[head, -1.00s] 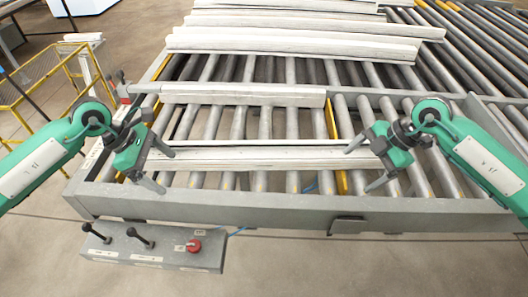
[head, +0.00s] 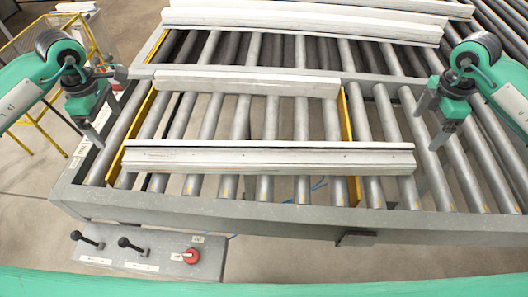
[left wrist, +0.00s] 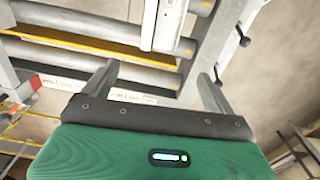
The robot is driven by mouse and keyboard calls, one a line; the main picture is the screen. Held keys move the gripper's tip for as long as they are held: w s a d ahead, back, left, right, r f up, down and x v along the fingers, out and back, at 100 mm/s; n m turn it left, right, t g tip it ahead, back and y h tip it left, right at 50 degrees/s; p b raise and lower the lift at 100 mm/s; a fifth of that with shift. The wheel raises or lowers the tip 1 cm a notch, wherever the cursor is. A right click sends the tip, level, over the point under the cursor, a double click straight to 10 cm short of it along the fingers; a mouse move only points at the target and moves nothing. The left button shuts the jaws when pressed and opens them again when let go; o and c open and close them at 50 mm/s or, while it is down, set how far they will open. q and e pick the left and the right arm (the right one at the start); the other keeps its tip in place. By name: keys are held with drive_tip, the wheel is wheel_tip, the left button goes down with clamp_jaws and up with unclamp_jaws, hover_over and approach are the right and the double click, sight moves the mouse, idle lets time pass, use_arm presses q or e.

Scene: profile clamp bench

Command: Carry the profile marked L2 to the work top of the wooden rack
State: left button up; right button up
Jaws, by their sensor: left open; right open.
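A long white profile (head: 270,158) lies across the rollers near the front rail. A shorter white profile (head: 245,83) lies behind it. No L2 mark is readable on either, and I cannot make out the wooden rack. My left gripper (head: 101,122) is open and empty, left of the front profile's left end and apart from it. My right gripper (head: 430,124) is open and empty, beyond its right end, over the rollers. In the left wrist view my left gripper (left wrist: 158,70) has nothing between its fingers; a white profile's end (left wrist: 163,22) shows beyond.
More white profiles (head: 300,28) lie on the rollers at the back. Yellow strips (head: 352,140) run between the rollers. A grey control box (head: 150,252) with black levers and a red knob (head: 191,256) stands at the front. A yellow railing (head: 35,125) is at the left.

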sight(128, 153)
use_arm(q)
wheel_tip(128, 153, down, 14)
drive_tip(key=shift+w+r, duration=0.1)
use_arm(e)
wheel_tip(128, 153, down, 14)
drive_tip(key=shift+w, duration=0.1)
use_arm(q)
drive_tip(key=c, duration=1.8)
use_arm(e)
drive_tip(key=shift+r, duration=0.1)
drive_tip(key=c, duration=1.8)
